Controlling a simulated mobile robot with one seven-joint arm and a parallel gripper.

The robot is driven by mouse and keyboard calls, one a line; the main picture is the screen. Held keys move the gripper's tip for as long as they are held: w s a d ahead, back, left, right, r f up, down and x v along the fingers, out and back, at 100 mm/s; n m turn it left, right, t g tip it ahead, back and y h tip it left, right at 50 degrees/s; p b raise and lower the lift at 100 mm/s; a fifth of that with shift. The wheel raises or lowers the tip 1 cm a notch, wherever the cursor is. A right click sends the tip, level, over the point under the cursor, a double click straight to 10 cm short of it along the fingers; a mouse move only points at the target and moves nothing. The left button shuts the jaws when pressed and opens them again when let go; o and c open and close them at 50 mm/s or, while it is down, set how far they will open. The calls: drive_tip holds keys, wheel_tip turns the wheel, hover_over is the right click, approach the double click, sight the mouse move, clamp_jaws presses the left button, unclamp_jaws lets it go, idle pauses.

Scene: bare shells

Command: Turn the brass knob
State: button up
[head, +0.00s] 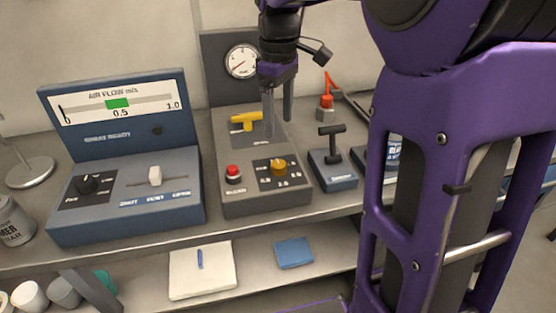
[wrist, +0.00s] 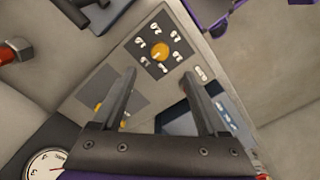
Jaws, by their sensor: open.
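The brass knob (head: 279,167) sits on a dark dial plate with printed numbers on the front of the grey gauge unit (head: 265,203). In the wrist view the brass knob (wrist: 160,51) shows whole, just beyond the fingertips. My gripper (head: 278,128) is open and empty, above the grey unit and behind the knob in the head view. In the wrist view my gripper (wrist: 158,74) has its two fingers spread wide, with the knob lined up near the gap between them. The fingers appear apart from the knob.
A red button (head: 233,172) stands left of the knob, and a yellow handle (head: 246,120) behind it. A round gauge (head: 241,62) rises at the back. A blue airflow unit (head: 125,215) is at left; a small blue box (head: 334,181) with a black T-handle is at right.

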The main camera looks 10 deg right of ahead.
sight(278, 163)
wheel_tip(278, 163, down, 11)
drive_tip(key=shift+f+b, duration=0.1)
drive_tip(key=shift+b, duration=0.95)
clamp_jaws()
